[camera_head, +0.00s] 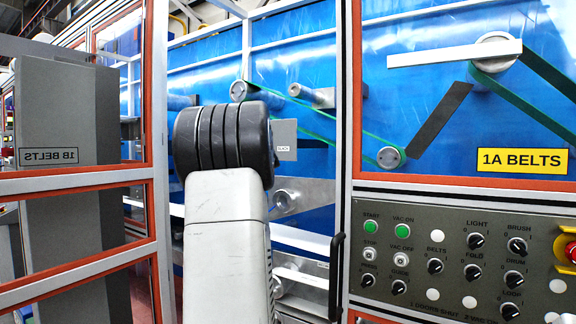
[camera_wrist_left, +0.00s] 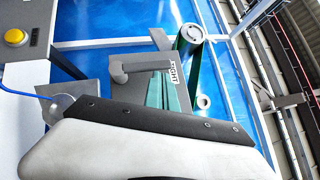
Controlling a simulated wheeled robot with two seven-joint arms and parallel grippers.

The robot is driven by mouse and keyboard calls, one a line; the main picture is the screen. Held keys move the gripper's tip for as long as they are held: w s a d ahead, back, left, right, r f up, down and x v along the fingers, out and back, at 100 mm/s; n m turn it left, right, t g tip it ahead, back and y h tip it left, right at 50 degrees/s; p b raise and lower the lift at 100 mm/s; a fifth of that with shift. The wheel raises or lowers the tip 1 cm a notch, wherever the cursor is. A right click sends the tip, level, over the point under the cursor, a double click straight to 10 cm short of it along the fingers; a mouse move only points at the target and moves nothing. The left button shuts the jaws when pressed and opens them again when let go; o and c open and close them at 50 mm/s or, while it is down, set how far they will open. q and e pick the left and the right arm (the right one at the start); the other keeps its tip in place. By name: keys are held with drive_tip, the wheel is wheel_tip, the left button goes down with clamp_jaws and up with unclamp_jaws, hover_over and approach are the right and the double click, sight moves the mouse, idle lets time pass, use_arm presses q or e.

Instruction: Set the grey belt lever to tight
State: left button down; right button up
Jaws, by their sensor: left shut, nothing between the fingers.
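The grey belt lever (camera_wrist_left: 145,67) is on a grey plate in the left wrist view. Its handle runs from a round pivot at the left toward the right, and its free end lies right beside the label reading TIGHT (camera_wrist_left: 174,75). In the head view a grey plate (camera_head: 287,137) with a small unreadable label shows just right of my left wrist, partly hidden. The white and black body of my left gripper (camera_wrist_left: 150,142) fills the bottom of the wrist view, below the lever. It is shut and empty, with its fingertips not clearly visible; I cannot tell whether it touches the lever.
An orange-framed open door (camera_head: 85,180) stands at the left. The 1A BELTS panel with knobs and buttons (camera_head: 460,255) is at the right, with a black door handle (camera_head: 336,262) beside it. Green belts and rollers (camera_head: 391,157) run over the blue backing. A yellow button (camera_wrist_left: 16,37) shows in the wrist view.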

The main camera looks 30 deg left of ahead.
use_arm(q)
drive_tip(key=shift+s+a+r, duration=0.15)
drive_tip(key=shift+a+r, duration=0.15)
drive_tip(key=shift+r, duration=0.05)
idle(0.5)
